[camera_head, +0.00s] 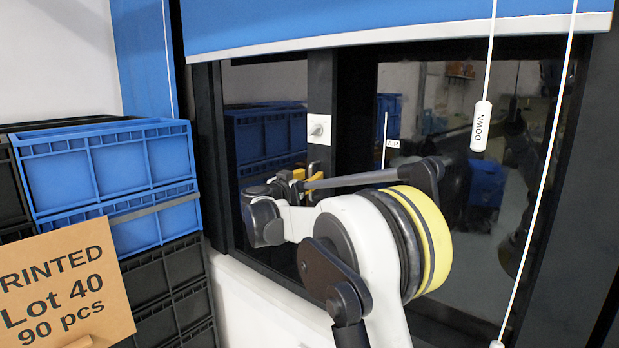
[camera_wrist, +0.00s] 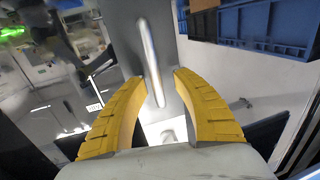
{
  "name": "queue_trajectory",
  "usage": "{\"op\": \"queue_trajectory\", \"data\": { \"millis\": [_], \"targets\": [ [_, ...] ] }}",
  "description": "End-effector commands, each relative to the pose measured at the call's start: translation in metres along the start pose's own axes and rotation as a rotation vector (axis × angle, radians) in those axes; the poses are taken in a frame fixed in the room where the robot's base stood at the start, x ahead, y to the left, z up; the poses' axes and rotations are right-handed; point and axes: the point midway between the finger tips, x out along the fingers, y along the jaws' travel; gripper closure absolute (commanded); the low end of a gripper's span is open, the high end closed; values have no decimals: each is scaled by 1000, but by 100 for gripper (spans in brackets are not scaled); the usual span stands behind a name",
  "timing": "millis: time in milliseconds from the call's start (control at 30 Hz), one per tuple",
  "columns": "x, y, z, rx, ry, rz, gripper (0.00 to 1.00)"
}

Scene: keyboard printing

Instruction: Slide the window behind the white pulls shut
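The window (camera_head: 341,100) has dark frames and reflective glass, with a wide upright between a narrow left pane and a wider right pane. How far it stands open is hard to tell. White pulls hang before the right pane; one cord ends in a tag reading DOWN (camera_head: 481,126). My gripper (camera_head: 293,184) is at the upright's lower left, partly hidden by my arm. In the wrist view its yellow fingers (camera_wrist: 164,80) are apart, with the end of a pale bar-shaped handle (camera_wrist: 152,60) appearing between the tips. Contact cannot be told.
A blue blind (camera_head: 380,22) covers the window's top. A white fitting (camera_head: 319,128) sits on the upright. Blue crates (camera_head: 110,165) and black crates (camera_head: 170,285) are stacked at the left, with a cardboard sign (camera_head: 75,290) in front. A white wall (camera_head: 250,305) lies below the window.

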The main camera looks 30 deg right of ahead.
Motion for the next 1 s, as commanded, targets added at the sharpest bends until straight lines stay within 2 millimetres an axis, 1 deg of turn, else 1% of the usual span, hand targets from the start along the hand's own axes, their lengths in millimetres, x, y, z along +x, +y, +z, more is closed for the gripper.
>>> {"op": "queue_trajectory", "data": {
  "millis": [133, 400, 533, 600, 700, 1000],
  "targets": [
    [-21, -1, 0, 0, 0, -3, 66],
    [-83, -3, 0, 0, 0, -6, 66],
    [-104, -3, 0, 0, 0, -5, 66],
    [-112, -3, 0, 0, 0, -4, 66],
    [-118, -3, 0, 0, 0, -4, 66],
    [-119, -2, 0, 0, 0, -3, 66]
  ]
}}
